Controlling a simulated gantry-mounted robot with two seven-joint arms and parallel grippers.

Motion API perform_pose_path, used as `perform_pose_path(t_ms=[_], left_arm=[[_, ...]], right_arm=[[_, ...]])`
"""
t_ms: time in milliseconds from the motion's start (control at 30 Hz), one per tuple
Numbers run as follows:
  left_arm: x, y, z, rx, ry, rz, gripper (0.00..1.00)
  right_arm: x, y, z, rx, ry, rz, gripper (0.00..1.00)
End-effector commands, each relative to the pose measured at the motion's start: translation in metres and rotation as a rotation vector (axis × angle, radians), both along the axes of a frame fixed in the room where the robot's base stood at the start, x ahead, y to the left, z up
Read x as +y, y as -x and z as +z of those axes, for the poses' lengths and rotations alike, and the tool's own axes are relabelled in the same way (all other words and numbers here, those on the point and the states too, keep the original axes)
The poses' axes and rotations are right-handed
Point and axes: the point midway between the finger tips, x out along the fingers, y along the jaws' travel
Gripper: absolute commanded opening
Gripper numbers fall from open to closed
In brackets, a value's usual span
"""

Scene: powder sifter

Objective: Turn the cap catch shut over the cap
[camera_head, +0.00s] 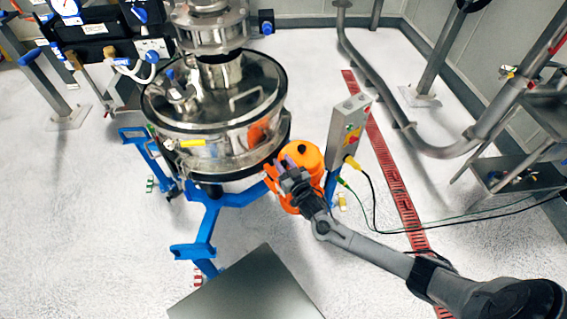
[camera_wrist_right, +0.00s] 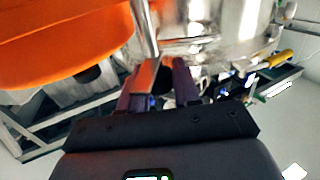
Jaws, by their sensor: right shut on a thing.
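A round orange body (camera_head: 304,157), which may be the cap, stands at the right side of the steel sifter (camera_head: 203,143). It also fills the upper left of the right wrist view (camera_wrist_right: 60,45). My right gripper (camera_head: 284,166) reaches its left side, between it and the sifter. In the right wrist view the purple fingers (camera_wrist_right: 160,84) are shut around a small orange-brown piece (camera_wrist_right: 146,74), which may be the cap catch. A shiny metal rod (camera_wrist_right: 145,28) rises just beyond the fingers. The gripper hides part of the orange body. My left gripper is not in view.
A grey control box (camera_head: 348,130) with trailing cables stands close right of the orange body. The sifter's blue stand (camera_head: 205,228) spreads below. A red slotted floor strip (camera_head: 385,170) runs at the right. A dark grey plate (camera_head: 248,295) is at the bottom; white floor is open at left.

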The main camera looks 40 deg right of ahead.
Motion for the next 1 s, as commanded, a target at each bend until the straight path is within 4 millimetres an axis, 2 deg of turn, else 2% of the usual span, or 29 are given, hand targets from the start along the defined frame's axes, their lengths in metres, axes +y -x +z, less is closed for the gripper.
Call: perform_pose_path(t_ms=[267, 467, 767, 1000], left_arm=[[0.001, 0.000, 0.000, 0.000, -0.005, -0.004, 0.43], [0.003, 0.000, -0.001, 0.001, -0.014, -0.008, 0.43], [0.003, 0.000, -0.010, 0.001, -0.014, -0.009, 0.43], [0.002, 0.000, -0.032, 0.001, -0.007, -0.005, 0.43]], right_arm=[[-0.001, 0.000, 0.000, -0.001, 0.001, 0.025, 0.01], [-0.002, 0.001, -0.001, 0.002, 0.003, 0.111, 0.01], [-0.003, 0.000, -0.002, 0.001, 0.004, 0.358, 0.01], [-0.003, -0.001, -0.004, -0.001, 0.004, 0.578, 0.01]])
